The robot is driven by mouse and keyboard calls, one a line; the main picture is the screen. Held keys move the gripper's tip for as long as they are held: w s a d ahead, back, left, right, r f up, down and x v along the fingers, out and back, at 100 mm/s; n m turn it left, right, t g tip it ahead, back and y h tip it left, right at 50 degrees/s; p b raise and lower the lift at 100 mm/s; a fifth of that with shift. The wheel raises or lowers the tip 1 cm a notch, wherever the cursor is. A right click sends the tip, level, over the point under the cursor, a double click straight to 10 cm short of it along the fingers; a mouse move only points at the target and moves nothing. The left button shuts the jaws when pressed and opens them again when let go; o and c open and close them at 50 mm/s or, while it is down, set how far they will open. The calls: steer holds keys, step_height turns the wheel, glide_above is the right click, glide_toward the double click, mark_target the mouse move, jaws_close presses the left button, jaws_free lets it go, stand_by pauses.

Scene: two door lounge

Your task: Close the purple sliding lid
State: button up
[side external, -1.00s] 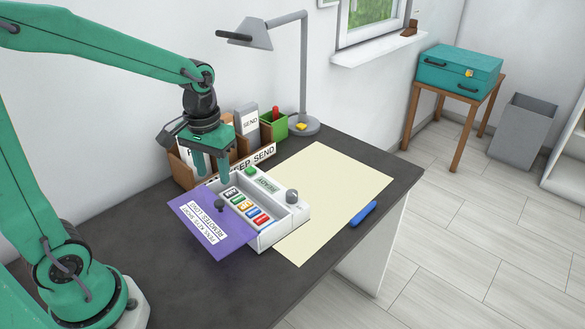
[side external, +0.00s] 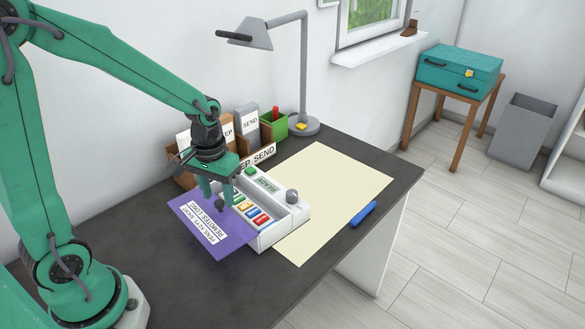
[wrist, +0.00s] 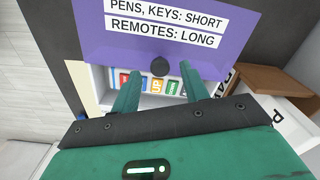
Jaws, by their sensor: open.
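The purple sliding lid (side external: 205,238) sticks out from the near left side of the white box (side external: 275,235), leaving most of the box's inside uncovered. The lid carries a white label, and its dark round knob (wrist: 160,67) shows in the wrist view. My gripper (side external: 217,198) is low over the lid's inner edge, open and empty. In the wrist view its two green fingertips lie to the left and right of the knob, with gaps. Whether they are level with it or still above it I cannot tell.
Coloured labelled pieces (side external: 252,211) lie inside the box. A brown sorter (side external: 262,156) with cards, a green cup (side external: 274,128) and a grey lamp (side external: 303,70) stand behind. A cream mat (side external: 340,190) and blue marker (side external: 363,214) are on the right. The dark desk's front left is clear.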

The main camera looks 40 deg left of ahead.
steer(key=shift+f, duration=0.75)
jaws_close()
steer(key=w, duration=1)
steer(key=shift+w+d, duration=0.3)
steer(key=shift+d, duration=0.05)
jaws_free()
steer(key=shift+r, duration=0.1)
step_height(320, 180, up, 8)
